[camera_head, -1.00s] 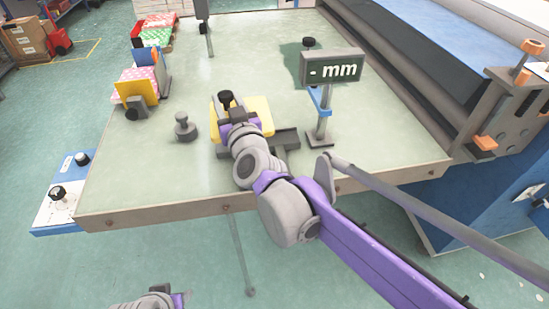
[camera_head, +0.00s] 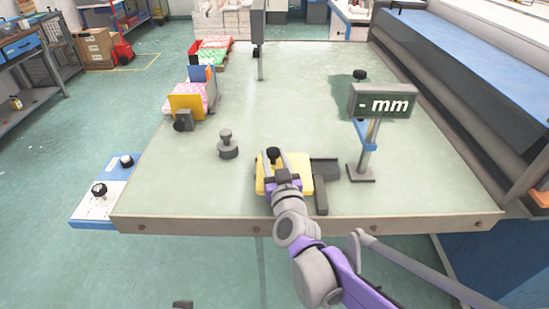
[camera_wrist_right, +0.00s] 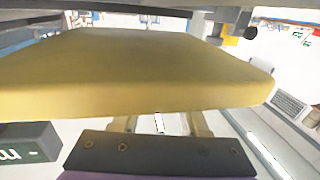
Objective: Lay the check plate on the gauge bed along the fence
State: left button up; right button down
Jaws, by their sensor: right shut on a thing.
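The yellow check plate (camera_head: 300,170) is at the near middle of the table, in my right gripper. My right gripper (camera_head: 275,168) is shut on it; a black knob shows between the fingers. The dark grey gauge bed (camera_head: 324,170) shows just right of the plate, with a dark bar reaching toward the near edge. I cannot tell which part is the fence. The plate hides what lies beneath it, so I cannot tell whether it touches the bed. The plate (camera_wrist_right: 140,75) fills much of the right wrist view.
A stand with an "mm" display (camera_head: 383,103) rises right of the bed. A grey knobbed weight (camera_head: 228,147) stands left of the plate. Fabric-covered pieces and a yellow block (camera_head: 187,105) line the table's left edge. The table's middle behind the plate is clear.

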jog(key=shift+f+b, duration=0.35)
jog(key=shift+f, duration=0.1)
jog(key=shift+s+f, duration=0.1)
jog(key=shift+s, duration=0.05)
jog(key=shift+c, duration=2.2)
grip_release()
